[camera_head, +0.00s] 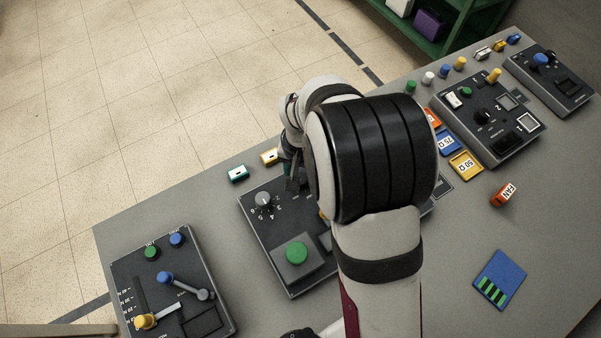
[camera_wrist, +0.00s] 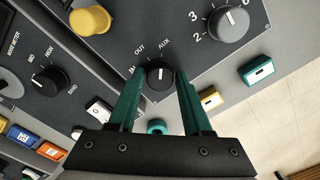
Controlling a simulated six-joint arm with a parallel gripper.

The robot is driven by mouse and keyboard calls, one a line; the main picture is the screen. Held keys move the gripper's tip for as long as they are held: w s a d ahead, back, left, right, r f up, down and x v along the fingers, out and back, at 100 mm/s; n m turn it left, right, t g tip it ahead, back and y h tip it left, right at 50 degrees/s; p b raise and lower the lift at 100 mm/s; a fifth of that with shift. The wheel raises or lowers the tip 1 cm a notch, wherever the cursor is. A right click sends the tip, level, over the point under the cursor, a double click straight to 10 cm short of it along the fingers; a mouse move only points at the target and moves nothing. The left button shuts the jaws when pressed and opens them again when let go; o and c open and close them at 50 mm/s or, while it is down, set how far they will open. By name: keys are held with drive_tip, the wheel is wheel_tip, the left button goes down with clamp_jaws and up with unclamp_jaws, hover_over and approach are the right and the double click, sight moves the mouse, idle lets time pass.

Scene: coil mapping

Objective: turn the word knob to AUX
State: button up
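The word knob (camera_wrist: 160,76) is a black round knob in the wrist view, with IN, OUT and AUX printed around its left and upper sides. A small pale mark shows on it, but I cannot tell surely which word it points to. My gripper (camera_wrist: 158,72) is open, its two green fingers on the left and right of the knob. I cannot tell whether either finger touches it. In the head view my own arm hides the knob, and only part of my gripper (camera_head: 292,172) shows.
A numbered knob (camera_wrist: 229,23) is at upper right and a MID/HIGH knob (camera_wrist: 50,82) at left. A yellow knob (camera_wrist: 90,20) is above. In the head view, a green button (camera_head: 297,252) is on the same panel. A lever panel (camera_head: 172,283) stands at lower left.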

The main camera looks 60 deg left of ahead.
drive_tip(key=shift+o, duration=1.3)
wheel_tip(320, 180, up, 16)
drive_tip(key=shift+f, duration=0.15)
drive_tip(key=w+d+r+m, duration=0.2)
drive_tip(key=w+d+m, duration=0.1)
drive_tip(key=d, duration=0.5)
drive_tip(key=w+d+r+m, duration=0.1)
drive_tip(key=w+d+m, duration=0.1)
drive_tip(key=d, duration=0.6)
drive_tip(key=w+d+r+m, duration=0.2)
drive_tip(key=w+d+m, duration=0.1)
drive_tip(key=d, duration=0.5)
drive_tip(key=s+d+f+m+y, duration=0.1)
drive_tip(key=s+d+m, duration=0.5)
drive_tip(key=d, duration=0.6)
drive_tip(key=shift+s+d+f+m+y, duration=0.15)
drive_tip(key=shift+s+f+m+y, duration=0.2)
drive_tip(key=shift+s+f, duration=0.7)
